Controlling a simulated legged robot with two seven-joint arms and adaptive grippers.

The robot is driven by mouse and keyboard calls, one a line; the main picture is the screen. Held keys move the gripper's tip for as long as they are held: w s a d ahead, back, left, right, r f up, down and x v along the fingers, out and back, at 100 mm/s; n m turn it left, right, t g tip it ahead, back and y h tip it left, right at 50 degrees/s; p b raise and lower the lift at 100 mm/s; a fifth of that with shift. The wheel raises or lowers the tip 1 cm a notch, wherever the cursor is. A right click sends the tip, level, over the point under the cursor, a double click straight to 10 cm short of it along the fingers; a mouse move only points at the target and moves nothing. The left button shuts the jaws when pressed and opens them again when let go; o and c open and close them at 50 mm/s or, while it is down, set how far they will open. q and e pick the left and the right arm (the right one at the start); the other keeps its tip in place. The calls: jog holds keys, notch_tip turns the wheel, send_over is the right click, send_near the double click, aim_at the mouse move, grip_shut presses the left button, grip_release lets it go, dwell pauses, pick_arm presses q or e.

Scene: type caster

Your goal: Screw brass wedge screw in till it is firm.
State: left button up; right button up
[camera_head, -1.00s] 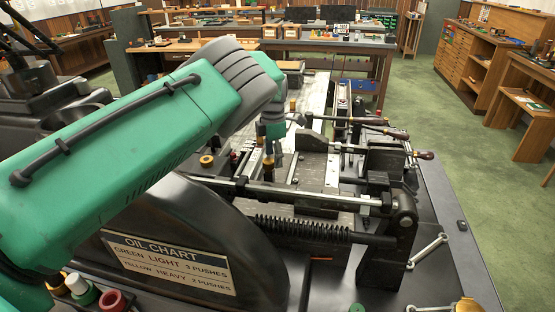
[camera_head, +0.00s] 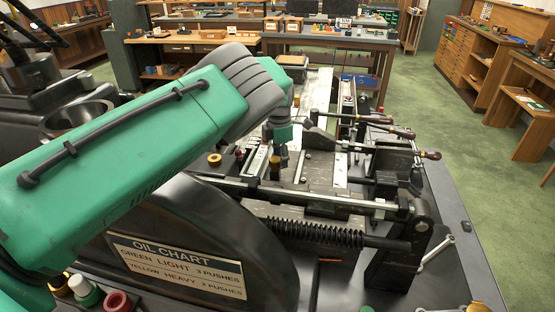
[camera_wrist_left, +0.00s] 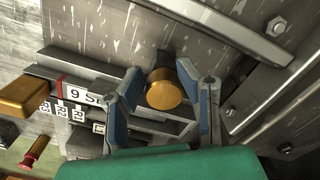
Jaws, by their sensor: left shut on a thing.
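The brass wedge screw (camera_wrist_left: 165,92) is a round brass knob in the middle of the left wrist view. The two blue-padded fingers of my left gripper (camera_wrist_left: 167,104) stand on either side of it, and the gripper is shut on it. In the head view, my left gripper (camera_head: 283,150) points down at the machine bed, below the green wrist. The screw's threaded part is hidden, so I cannot tell how deep it sits. My right gripper is in neither view now.
A label strip (camera_wrist_left: 90,96) and a brass block (camera_wrist_left: 29,97) lie left of the fingers. Another brass knob (camera_head: 214,160) stands left of my gripper. A bar (camera_head: 310,198) and a black spring (camera_head: 312,232) cross in front. Wooden-handled levers (camera_head: 405,133) stick out right.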

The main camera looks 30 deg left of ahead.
pick_arm(q)
jog(key=shift+o, duration=0.2)
jog(key=shift+s+a+f, duration=0.2)
jog(key=shift+s+a, duration=0.1)
jog(key=shift+a, duration=0.15)
jog(key=shift+s+a+f, duration=0.15)
jog(key=shift+s+a, duration=0.1)
jog(key=shift+a, duration=0.15)
jog(key=shift+o, duration=0.2)
jog(key=shift+s+d+r, duration=0.2)
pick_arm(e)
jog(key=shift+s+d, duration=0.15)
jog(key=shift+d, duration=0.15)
pick_arm(q)
jog(key=shift+a, duration=0.2)
jog(key=shift+c, duration=0.2)
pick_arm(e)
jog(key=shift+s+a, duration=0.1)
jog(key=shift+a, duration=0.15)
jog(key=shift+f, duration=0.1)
